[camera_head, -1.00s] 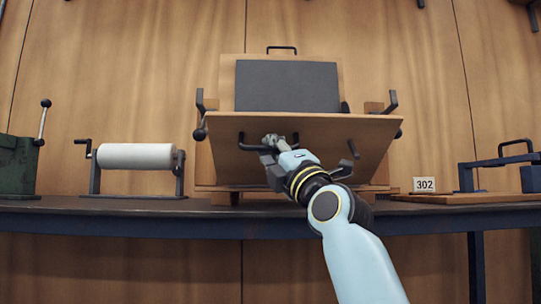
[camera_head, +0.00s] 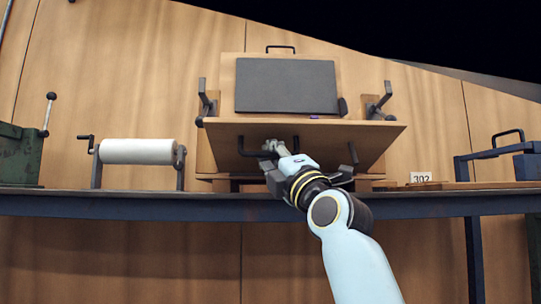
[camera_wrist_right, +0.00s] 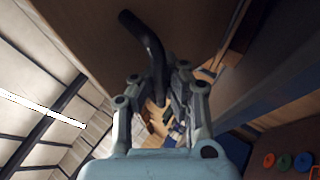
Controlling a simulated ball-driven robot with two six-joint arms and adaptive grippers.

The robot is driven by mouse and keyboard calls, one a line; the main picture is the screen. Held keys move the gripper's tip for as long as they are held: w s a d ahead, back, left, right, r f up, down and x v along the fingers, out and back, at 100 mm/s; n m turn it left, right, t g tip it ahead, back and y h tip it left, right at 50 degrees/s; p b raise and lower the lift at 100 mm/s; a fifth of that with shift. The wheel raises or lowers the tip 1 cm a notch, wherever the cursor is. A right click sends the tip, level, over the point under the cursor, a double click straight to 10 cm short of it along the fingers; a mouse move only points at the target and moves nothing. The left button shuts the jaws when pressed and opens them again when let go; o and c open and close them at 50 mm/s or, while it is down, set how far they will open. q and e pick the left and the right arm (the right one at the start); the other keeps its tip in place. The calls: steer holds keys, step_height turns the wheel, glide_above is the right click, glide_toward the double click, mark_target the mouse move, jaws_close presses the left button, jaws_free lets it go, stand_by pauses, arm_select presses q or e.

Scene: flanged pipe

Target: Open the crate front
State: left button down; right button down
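The crate front (camera_head: 345,138) is a wooden panel tilted out from the crate, its upper edge toward me and its outer face turned downward. A black bar handle (camera_head: 246,152) is fixed to that face. My left gripper is not in view.
Black latch arms (camera_head: 206,98) stand at the crate's sides. A white roller (camera_head: 137,151) and a green box (camera_head: 20,155) are on the bench (camera_head: 120,205) at left. A 302 sign (camera_head: 421,177) and blue frame (camera_head: 490,155) are at right. A small purple item (camera_head: 314,117) shows above the panel edge.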

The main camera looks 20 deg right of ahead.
steer(key=shift+s+r, duration=0.1)
steer(key=shift+r, duration=0.05)
steer(key=c, duration=1.4)
jaws_free()
steer(key=v, duration=1.2)
